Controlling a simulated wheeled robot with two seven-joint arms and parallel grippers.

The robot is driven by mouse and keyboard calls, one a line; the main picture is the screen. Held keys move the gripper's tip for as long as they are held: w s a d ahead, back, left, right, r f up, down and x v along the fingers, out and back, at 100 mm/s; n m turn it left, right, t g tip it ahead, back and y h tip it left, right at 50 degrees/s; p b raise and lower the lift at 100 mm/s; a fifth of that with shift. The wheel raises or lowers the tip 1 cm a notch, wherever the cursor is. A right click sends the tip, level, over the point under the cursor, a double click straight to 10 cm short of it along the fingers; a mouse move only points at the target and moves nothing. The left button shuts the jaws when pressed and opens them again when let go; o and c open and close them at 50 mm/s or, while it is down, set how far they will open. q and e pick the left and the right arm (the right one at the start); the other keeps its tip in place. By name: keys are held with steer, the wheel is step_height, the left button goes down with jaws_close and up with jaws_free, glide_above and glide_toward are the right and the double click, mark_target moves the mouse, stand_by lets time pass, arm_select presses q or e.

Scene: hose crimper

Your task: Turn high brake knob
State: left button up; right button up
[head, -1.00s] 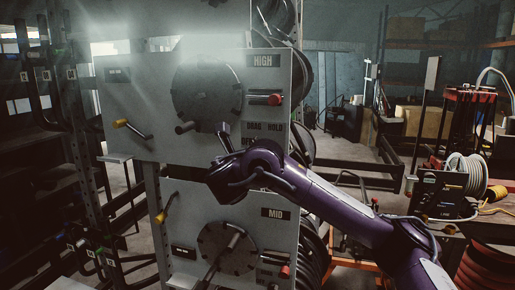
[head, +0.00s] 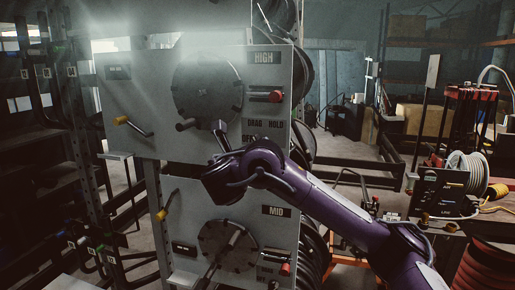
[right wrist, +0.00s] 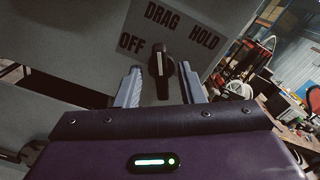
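The high brake knob (right wrist: 161,62) is black with a pale pointer line. In the right wrist view it sits below the DRAG label, with OFF to its left and HOLD to its right. Its line points up, roughly toward DRAG. My right gripper (right wrist: 160,72) is open, with one finger on each side of the knob and visible gaps to it. In the head view my right gripper (head: 222,136) is at the lower part of the HIGH panel (head: 140,88), and my arm hides the knob. My left gripper is not in view.
The MID panel (head: 190,225) is below. A yellow-ended handle (head: 122,121) sticks out at left. A cluttered bench stands at right.

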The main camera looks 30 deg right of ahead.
steer(key=b+v, duration=0.2)
steer(key=v, duration=0.4)
steer(key=shift+s+a, duration=0.15)
